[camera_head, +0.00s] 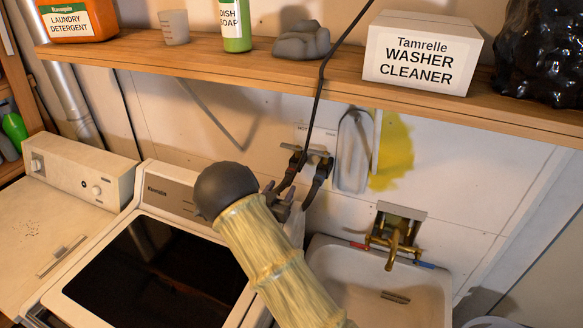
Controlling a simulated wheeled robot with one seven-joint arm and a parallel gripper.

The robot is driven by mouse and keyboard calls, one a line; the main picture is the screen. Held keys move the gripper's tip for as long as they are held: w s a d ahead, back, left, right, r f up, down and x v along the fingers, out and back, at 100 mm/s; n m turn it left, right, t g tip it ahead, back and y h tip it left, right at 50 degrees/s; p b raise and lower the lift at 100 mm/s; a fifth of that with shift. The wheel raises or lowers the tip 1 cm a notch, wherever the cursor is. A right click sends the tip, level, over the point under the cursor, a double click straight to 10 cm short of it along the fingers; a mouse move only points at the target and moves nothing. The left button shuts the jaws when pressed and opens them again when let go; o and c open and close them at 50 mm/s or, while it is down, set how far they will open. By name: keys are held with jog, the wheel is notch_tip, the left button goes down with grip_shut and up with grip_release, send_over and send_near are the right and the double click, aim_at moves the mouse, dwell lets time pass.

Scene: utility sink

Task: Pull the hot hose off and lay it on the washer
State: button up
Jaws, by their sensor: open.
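Two short black hoses come from the wall box (306,153) above the gap between washer and sink. The left hose (293,172) and the right hose (318,181) both run down towards my gripper. No hot or cold marking on them is readable. My gripper (284,206) is open, at or just in front of the lower part of the hoses. My arm partly hides it, and I cannot tell whether it touches a hose. The white washer (170,201) with a dark glass lid stands left of my arm, its lid clear.
A wooden shelf (230,62) with bottles and a washer cleaner box (420,52) spans above. A thin black cord (319,92) hangs past its front edge. A sink (437,300) with a brass faucet (393,240) is at right. Another appliance (84,184) stands at left.

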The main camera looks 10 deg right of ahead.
aim_at(289, 176)
jog(key=b+x, duration=0.1)
jog(key=x, duration=0.6)
jog(key=shift+w+d+f, duration=0.15)
jog(key=shift+w+d, duration=0.05)
jog(key=shift+w, duration=0.05)
jog(key=shift+w+d, duration=0.35)
jog(key=shift+w, duration=0.25)
jog(key=shift+b, duration=0.95)
dwell(0.5)
jog(key=shift+c, duration=0.2)
grip_shut()
jog(key=shift+s+a, duration=0.15)
jog(key=shift+v, duration=0.75)
